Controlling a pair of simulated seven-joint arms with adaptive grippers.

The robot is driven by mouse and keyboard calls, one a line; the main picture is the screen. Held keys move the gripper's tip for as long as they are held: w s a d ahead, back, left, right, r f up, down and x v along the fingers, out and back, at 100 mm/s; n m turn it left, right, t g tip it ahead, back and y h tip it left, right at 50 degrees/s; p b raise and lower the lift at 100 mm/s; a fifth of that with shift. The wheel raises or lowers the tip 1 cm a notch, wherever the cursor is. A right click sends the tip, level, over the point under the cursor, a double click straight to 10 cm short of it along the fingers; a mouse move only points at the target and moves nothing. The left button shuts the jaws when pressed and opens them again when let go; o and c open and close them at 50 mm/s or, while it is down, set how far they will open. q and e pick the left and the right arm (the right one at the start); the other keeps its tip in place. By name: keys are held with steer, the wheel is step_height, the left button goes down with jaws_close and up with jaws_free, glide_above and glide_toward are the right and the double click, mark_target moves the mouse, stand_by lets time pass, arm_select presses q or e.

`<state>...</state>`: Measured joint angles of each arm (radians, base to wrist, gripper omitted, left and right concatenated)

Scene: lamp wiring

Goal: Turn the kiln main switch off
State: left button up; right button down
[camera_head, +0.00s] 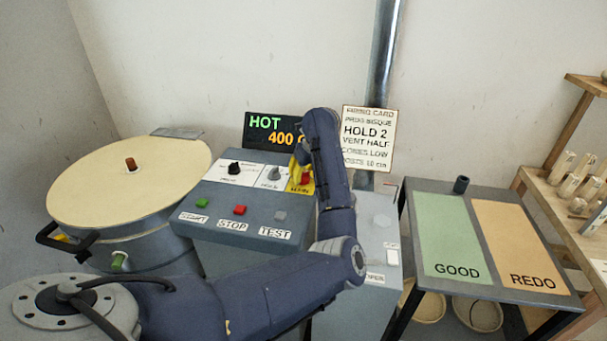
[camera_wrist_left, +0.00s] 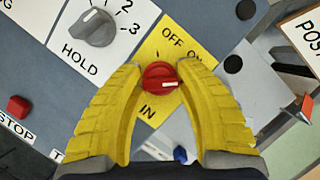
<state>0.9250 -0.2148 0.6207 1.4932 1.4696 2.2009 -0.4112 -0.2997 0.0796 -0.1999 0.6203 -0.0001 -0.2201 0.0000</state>
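The kiln main switch is a red knob (camera_wrist_left: 158,76) with a white mark, on a yellow plate (camera_wrist_left: 172,48) lettered OFF and ON. In the left wrist view the white mark points right, closer to ON than to OFF. The yellow fingers of my left gripper (camera_wrist_left: 160,68) stand on either side of the knob, with the tips closed in against its sides. In the head view my left gripper (camera_head: 303,172) is over the yellow plate at the panel's right end, and my forearm hides part of that area. My right gripper is not in view.
Left of the switch are a grey HOLD dial (camera_wrist_left: 93,27) and a black dial (camera_head: 235,168). Below are green START (camera_head: 202,203), red STOP (camera_head: 239,210) and grey TEST (camera_head: 280,215) buttons. A display (camera_head: 272,131) reads HOT 400. The round kiln (camera_head: 125,185) stands left.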

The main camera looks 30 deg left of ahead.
arm_select(q)
jaws_close()
steer(key=shift+r+n, duration=0.1)
steer(key=shift+n, duration=0.2)
steer(key=n+g, duration=0.1)
steer(key=n, duration=0.1)
steer(key=shift+a+n+y, duration=0.1)
steer(key=shift+n+y, duration=0.2)
steer(key=shift+n, duration=0.1)
steer(key=n+g, duration=0.1)
steer(key=n, duration=0.2)
steer(key=shift+a+n+g, duration=0.1)
steer(key=shift+n+g, duration=0.2)
steer(key=n+g, duration=0.1)
steer(key=n, duration=0.1)
steer(key=n+g+h, duration=0.1)
steer(key=n, duration=0.2)
steer(key=shift+a+n, duration=0.1)
steer(key=shift+n, duration=0.2)
steer(key=n+g+h, duration=0.1)
steer(key=n, duration=0.3)
steer(key=shift+n, duration=0.3)
steer(key=shift+n+h, duration=0.3)
steer(key=shift+s+f, duration=0.1)
steer(key=shift+f, duration=0.1)
